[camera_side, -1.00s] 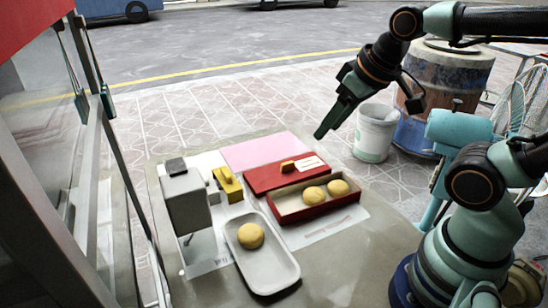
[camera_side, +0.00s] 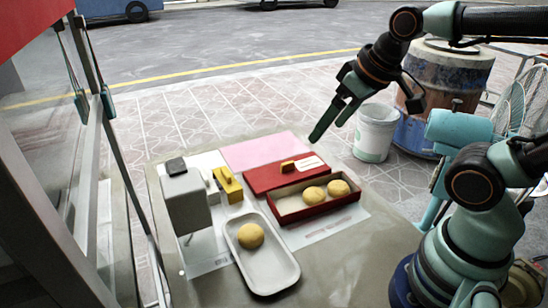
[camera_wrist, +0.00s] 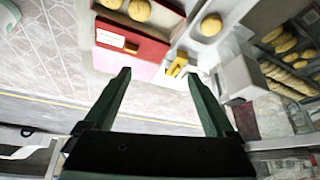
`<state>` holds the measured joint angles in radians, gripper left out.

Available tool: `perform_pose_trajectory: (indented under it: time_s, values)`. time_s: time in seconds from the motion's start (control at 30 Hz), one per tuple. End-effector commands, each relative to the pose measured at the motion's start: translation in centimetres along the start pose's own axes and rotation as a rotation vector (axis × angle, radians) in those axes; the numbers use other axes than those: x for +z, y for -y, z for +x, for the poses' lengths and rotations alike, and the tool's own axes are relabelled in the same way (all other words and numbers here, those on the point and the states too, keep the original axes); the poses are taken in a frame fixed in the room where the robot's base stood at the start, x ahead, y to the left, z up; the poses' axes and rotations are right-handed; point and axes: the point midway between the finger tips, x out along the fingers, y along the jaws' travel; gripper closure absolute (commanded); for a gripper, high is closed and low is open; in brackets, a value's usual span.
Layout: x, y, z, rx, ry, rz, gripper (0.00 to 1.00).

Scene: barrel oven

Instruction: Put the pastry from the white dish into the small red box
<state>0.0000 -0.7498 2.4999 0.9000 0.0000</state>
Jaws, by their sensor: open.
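A round golden pastry (camera_side: 250,235) lies in the upper part of the white dish (camera_side: 275,278) at the front middle of the table. In the wrist view the pastry (camera_wrist: 211,26) shows at the top. The small red box (camera_side: 297,218) stands open, right of and behind the dish. Two pastries (camera_side: 314,195) lie in its right part, and its left part is empty. The box's red lid (camera_side: 262,179) lies behind it. My gripper (camera_side: 328,130) is open and empty, raised above and behind the box. Its two fingers (camera_wrist: 165,80) are wide apart in the wrist view.
A grey box-shaped device (camera_side: 186,205) stands left of the dish, with a yellow object (camera_side: 228,183) beside it. A pink sheet (camera_side: 262,151) lies at the back of the table. A white bucket (camera_side: 375,135) stands beyond. The table's front right is clear.

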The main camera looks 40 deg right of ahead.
Motion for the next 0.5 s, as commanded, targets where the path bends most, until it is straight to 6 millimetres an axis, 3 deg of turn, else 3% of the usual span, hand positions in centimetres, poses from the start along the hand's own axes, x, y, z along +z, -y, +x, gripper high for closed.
perform_pose_trajectory:
  time_s: [0.27,0.5]
  values:
    - [-1.3,2.0,1.5,-0.030,0.087,-0.092,0.10]
    - [-3.0,6.2,5.4,-0.078,0.235,-0.268,0.10]
